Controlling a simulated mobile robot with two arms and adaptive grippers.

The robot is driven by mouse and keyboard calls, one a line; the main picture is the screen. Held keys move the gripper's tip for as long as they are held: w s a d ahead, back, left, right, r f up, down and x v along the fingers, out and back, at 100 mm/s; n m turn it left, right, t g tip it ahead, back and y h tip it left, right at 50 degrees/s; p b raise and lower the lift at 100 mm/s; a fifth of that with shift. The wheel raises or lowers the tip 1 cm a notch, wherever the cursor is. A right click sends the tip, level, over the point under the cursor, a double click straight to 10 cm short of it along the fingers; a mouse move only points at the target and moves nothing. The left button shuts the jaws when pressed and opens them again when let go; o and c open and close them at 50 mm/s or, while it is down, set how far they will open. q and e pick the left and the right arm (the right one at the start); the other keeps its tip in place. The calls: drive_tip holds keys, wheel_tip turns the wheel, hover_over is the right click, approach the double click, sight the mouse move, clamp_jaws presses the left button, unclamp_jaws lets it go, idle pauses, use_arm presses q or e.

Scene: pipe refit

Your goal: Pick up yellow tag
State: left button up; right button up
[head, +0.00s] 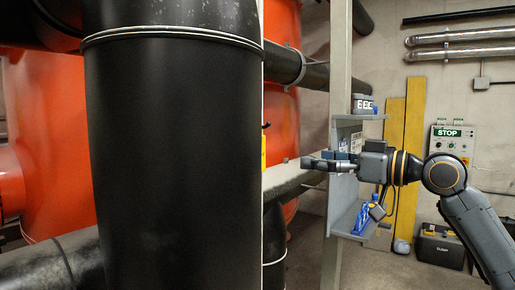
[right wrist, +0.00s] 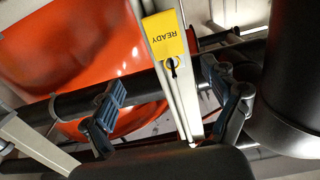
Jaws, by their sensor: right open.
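The yellow tag (right wrist: 166,36) reads "READY", upside down in the right wrist view, and hangs by a dark loop near a pale narrow upright. In the head view only a thin yellow sliver (head: 264,157) shows at the right edge of the big black pipe. My right gripper (head: 308,163) is open and empty, pointing left toward that edge. In the right wrist view its two fingers (right wrist: 166,88) are spread wide, with the tag beyond them, not touched. My left gripper is not in view.
The thick black pipe (head: 175,150) fills the left and centre of the head view. An orange tank (head: 50,140) stands behind it. A grey post with shelves (head: 350,235) is close to my right arm. A STOP control box (head: 450,143) is on the back wall.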

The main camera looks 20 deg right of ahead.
drive_tip(key=p, duration=0.3)
approach(263, 151)
drive_tip(key=w+a, duration=0.2)
drive_tip(key=a, duration=0.1)
drive_tip(key=p+x, duration=0.2)
drive_tip(key=x, duration=0.1)
drive_tip(key=p+x, duration=0.1)
drive_tip(key=x, duration=0.1)
drive_tip(key=shift+s+a+r+p, duration=0.2)
drive_tip(key=shift+a+r+p, duration=0.1)
drive_tip(key=shift+w+a+f, duration=0.1)
drive_tip(key=shift+w+a, duration=0.05)
drive_tip(key=shift+c, duration=1)
drive_tip(key=c, duration=0.8)
